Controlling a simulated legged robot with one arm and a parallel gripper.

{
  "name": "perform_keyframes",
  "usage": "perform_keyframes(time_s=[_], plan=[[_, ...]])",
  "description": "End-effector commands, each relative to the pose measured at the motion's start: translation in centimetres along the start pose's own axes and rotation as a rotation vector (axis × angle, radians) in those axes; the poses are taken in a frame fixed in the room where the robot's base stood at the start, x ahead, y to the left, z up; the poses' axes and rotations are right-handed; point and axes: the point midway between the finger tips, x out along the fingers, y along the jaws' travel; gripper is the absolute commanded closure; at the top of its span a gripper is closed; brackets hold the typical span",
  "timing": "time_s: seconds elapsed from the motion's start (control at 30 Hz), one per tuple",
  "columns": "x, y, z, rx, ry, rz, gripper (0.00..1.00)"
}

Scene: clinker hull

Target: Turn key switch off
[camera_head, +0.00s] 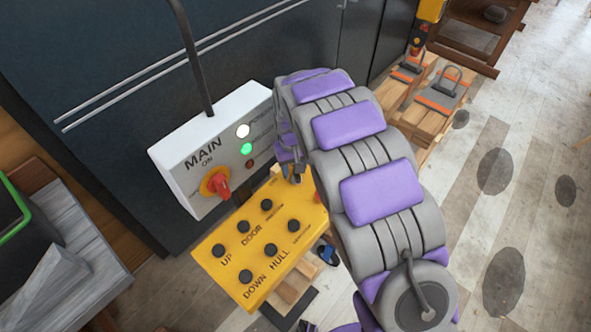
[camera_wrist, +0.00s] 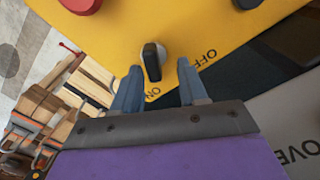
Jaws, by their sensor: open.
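The key switch (camera_wrist: 152,64) is a small dark knob with a pale patch on top, on the yellow control panel (camera_head: 258,243). Its long side runs nearly up and down in the wrist view, with the ON label below it and the OFF label to its right. I cannot tell for sure which label it points at. My gripper (camera_wrist: 158,68) is open, with one finger on either side of the knob and visible gaps to it. In the head view my gripper (camera_head: 293,168) is at the panel's upper right corner, partly hidden by my arm.
The yellow panel (camera_wrist: 200,22) bears several black buttons (camera_head: 245,276) and a red button (camera_wrist: 82,4). Behind it stands a white MAIN box (camera_head: 200,150) with a red rotary switch (camera_head: 219,186) and lamps. Wooden pallets (camera_head: 425,90) with tools lie at right; open floor lies beyond.

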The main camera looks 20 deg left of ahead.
Motion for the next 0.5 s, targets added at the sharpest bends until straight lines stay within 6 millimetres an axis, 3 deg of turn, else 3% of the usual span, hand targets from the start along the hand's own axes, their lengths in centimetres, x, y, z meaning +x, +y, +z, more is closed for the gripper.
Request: perform_keyframes(time_s=[0.43,0.5], plan=[[0.67,0.96,0.74,0.001,0.006,-0.008,0.57],[0.77,0.69,0.53,0.001,0.004,-0.006,0.64]])
